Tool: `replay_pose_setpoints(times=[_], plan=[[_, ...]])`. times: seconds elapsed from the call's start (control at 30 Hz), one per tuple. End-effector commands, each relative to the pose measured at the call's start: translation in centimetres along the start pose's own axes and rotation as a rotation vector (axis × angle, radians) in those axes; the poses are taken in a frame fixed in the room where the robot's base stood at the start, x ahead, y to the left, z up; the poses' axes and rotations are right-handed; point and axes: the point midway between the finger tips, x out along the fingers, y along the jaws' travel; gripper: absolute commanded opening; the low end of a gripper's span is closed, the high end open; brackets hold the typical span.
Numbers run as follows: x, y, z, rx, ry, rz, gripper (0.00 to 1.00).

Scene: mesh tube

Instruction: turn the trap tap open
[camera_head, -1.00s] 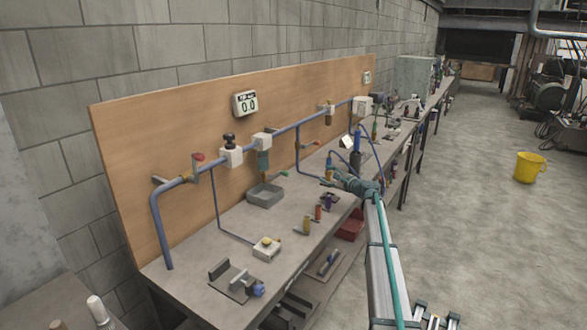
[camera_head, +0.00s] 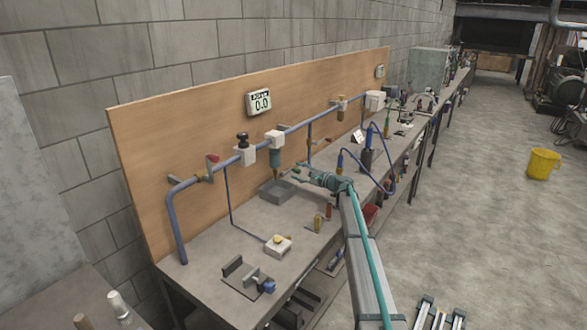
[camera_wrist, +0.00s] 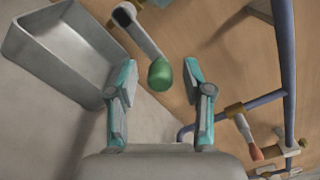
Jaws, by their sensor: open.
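The trap tap's lever shows in the wrist view as a pale bar with a green end (camera_wrist: 160,75). The green end is in the gap between my gripper's fingers (camera_wrist: 159,86), near the fingertips. I cannot tell whether either finger touches it. My gripper is open and empty, and in the head view (camera_head: 296,171) it reaches over the bench beside the trap's teal bowl (camera_head: 276,158). In the head view the lever is hard to make out behind the gripper.
A grey tray (camera_head: 273,196) sits below the trap and fills the left of the wrist view (camera_wrist: 58,60). A brass valve with an orange handle (camera_wrist: 255,152) is at lower right there. Blue pipe (camera_head: 311,126) runs along the wooden board (camera_head: 200,110). A yellow bucket (camera_head: 542,163) stands on the floor.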

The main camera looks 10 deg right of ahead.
Motion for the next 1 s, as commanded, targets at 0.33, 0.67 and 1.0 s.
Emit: replay_pose_setpoints(times=[0.33, 0.67, 1.0], plan=[[3.2, 0.0, 0.0, 0.0, 0.001, 0.0, 0.51], [3.2, 0.0, 0.0, 0.0, 0.001, 0.0, 0.3], [3.2, -0.1, 0.1, 0.001, 0.0, -0.001, 0.0]])
